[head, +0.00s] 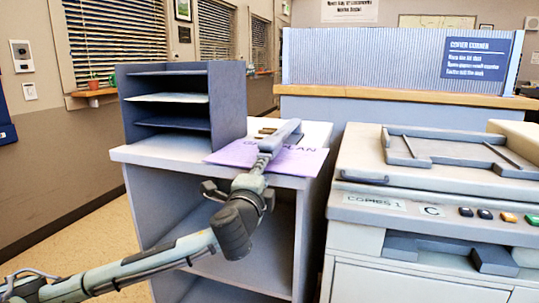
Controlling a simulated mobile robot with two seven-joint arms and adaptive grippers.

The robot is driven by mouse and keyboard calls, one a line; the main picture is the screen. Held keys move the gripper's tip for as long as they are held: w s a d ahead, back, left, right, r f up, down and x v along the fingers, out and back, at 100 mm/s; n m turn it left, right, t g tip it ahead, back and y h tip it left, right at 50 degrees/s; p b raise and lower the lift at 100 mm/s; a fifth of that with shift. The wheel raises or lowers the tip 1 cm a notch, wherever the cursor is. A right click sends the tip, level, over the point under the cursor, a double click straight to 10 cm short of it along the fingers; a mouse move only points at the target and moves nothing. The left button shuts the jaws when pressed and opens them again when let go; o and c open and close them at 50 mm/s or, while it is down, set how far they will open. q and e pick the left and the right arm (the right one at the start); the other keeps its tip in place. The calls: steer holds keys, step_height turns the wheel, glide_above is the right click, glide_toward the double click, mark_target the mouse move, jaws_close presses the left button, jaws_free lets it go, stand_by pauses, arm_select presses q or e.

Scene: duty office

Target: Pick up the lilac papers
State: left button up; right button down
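The lilac papers (232,154) lie flat on top of a grey open-fronted cabinet (140,155), at its front right, with their edge reaching the cabinet's front edge. Dark lettering ending in "PLAN" shows on them. My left arm comes in from the lower left, and my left gripper (283,134) is over the papers, hiding their middle and part of the lettering. I cannot tell whether its fingers touch the papers or are open or shut. My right gripper is not in view.
A dark blue tray rack (228,105) stands on the cabinet, left of the papers, with a pale sheet (168,98) on one shelf. A copier (430,180) stands close on the right. A ribbed partition (370,65) with a wooden ledge is behind.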

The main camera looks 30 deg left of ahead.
arm_select(q)
jaws_close()
steer(key=shift+a+r, duration=0.1)
steer(key=shift+r, duration=0.05)
stand_by(0.4)
